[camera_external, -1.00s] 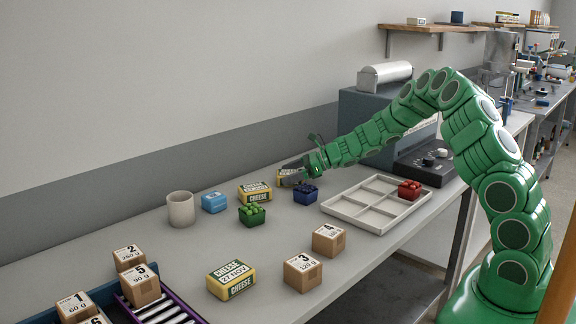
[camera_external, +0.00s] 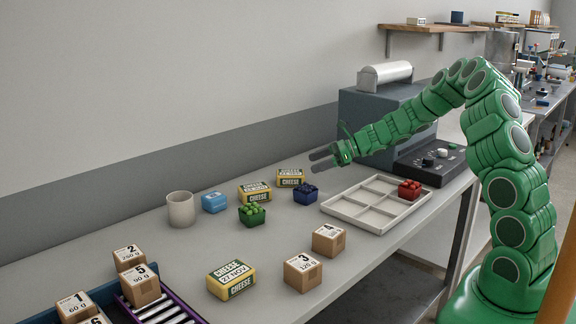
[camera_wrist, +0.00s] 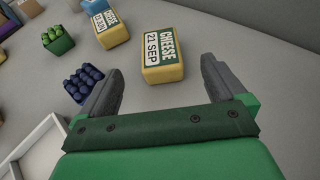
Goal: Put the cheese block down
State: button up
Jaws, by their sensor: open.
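A yellow and green cheese block (camera_external: 290,178) rests on the table at the back, behind the dark blue berry punnet. In the wrist view this cheese block (camera_wrist: 163,56), labelled 21 SEP, lies just beyond my fingertips, apart from them. My gripper (camera_external: 321,160) is open and empty, above and to the right of that block; its two grey fingers (camera_wrist: 161,78) are spread in the wrist view. A second cheese block (camera_external: 254,192) lies to its left, and a third cheese block (camera_external: 231,279) lies nearer the front.
Around the blocks stand a blue punnet (camera_external: 305,194), a green punnet (camera_external: 251,215), a light blue box (camera_external: 214,202) and a beige cup (camera_external: 181,209). A divided white tray (camera_external: 345,213) holds a red punnet (camera_external: 409,189). Numbered cartons (camera_external: 302,272) stand at the front.

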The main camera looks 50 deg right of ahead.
jog(key=shift+v, duration=1)
